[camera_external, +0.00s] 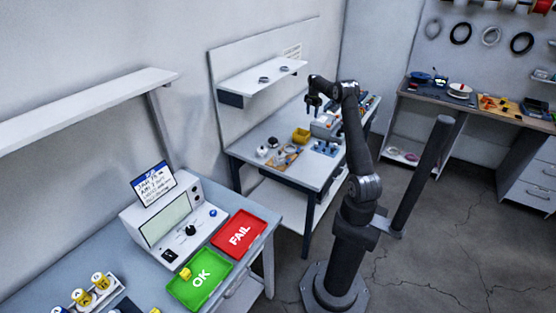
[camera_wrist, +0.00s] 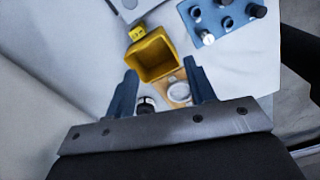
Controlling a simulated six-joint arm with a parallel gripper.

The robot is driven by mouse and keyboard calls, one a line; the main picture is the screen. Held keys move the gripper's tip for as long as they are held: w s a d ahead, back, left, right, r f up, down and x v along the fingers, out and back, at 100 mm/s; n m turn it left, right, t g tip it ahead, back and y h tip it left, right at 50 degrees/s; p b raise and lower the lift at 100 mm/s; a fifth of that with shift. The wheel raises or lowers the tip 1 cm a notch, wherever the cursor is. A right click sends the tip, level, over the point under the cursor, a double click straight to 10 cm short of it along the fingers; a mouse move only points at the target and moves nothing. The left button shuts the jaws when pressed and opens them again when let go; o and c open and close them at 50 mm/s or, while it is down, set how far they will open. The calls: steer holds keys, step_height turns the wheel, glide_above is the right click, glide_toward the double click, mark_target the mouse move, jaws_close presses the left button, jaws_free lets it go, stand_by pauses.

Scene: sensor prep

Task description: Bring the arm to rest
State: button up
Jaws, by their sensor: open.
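My arm stands on its floor base between the workbenches, with its upper links raised in the external view. My gripper (camera_external: 314,104) is held above the middle workbench (camera_external: 323,180), below and to the right of the wall shelf. In the wrist view my gripper (camera_wrist: 160,85) shows two blue fingers spread apart with nothing held between them. Beyond the fingertips lies a yellow bin (camera_wrist: 153,58), which also shows on the bench in the external view (camera_external: 301,135). A round white piece (camera_wrist: 179,92) and a small dark-and-white piece (camera_wrist: 146,104) appear between the fingers, lower down on the bench.
A blue block with several knobs (camera_wrist: 222,20) sits right of the bin. The front bench holds a tester (camera_external: 165,222), a red FAIL tray (camera_external: 238,233), a green OK tray (camera_external: 200,282) with a yellow piece, and a rack of yellow-topped parts. A shelf (camera_external: 262,80) overhangs the middle bench.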

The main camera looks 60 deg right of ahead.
steer(key=s+a+f+m, duration=0.3)
steer(key=s+a+m, duration=0.3)
steer(key=s+a, duration=0.3)
steer(key=s+a+f+m, duration=0.3)
steer(key=s+a+m, duration=0.4)
steer(key=s, duration=0.7)
steer(key=shift+a, duration=1)
steer(key=shift+s+f, duration=0.1)
